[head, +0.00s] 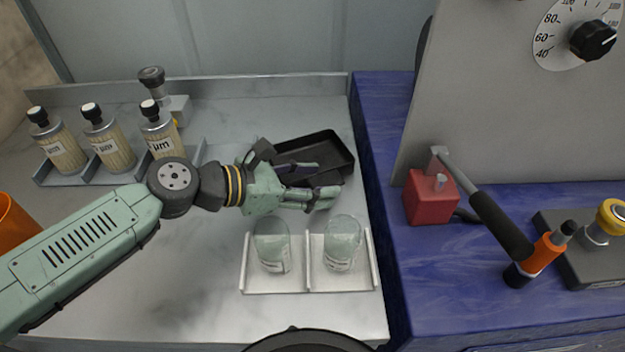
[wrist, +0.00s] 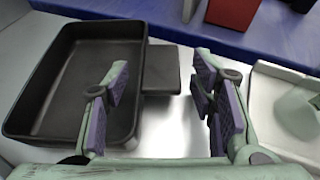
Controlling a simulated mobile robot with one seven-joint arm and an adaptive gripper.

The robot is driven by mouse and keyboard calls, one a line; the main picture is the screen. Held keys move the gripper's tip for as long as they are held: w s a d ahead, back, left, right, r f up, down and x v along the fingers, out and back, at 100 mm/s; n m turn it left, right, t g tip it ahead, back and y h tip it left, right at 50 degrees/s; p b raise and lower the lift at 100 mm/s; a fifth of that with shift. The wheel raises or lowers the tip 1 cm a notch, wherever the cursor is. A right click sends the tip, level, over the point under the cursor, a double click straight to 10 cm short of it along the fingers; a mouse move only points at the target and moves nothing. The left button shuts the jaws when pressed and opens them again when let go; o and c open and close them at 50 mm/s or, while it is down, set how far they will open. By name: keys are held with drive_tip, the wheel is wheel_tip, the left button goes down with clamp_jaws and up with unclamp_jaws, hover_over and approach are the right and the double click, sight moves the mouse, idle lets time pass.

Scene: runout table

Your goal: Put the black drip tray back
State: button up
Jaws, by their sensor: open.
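The black drip tray (head: 322,147) lies flat on the pale marbled worktop, near its right edge, in the head view. It is an open, empty rectangular pan. In the wrist view the tray (wrist: 62,92) fills the left side, with a flat dark tab (wrist: 161,82) sticking out to the right. My gripper (head: 318,182) is open at the tray's near side and hides part of it. In the wrist view my gripper (wrist: 160,72) has one finger over the tray's wall and the other right of the tab. The tab shows between the fingers; I see no contact.
Two glass beakers (head: 272,246) (head: 342,242) stand on a white two-part holder (head: 308,284) just in front of my gripper. Labelled bottles (head: 107,148) stand in a grey rack at the left. A blue bench (head: 375,130) with a red block (head: 430,198) and lever lies right.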

drive_tip(key=shift+r, duration=0.1)
drive_tip(key=shift+r+p, duration=0.25)
drive_tip(key=shift+p, duration=0.2)
drive_tip(key=b+v, duration=0.4)
drive_tip(key=v, duration=0.7)
drive_tip(key=shift+f, duration=0.25)
drive_tip(key=shift+s+a+r+b, duration=0.25)
drive_tip(key=shift+a+r+b, duration=0.05)
drive_tip(key=shift+a, duration=0.1)
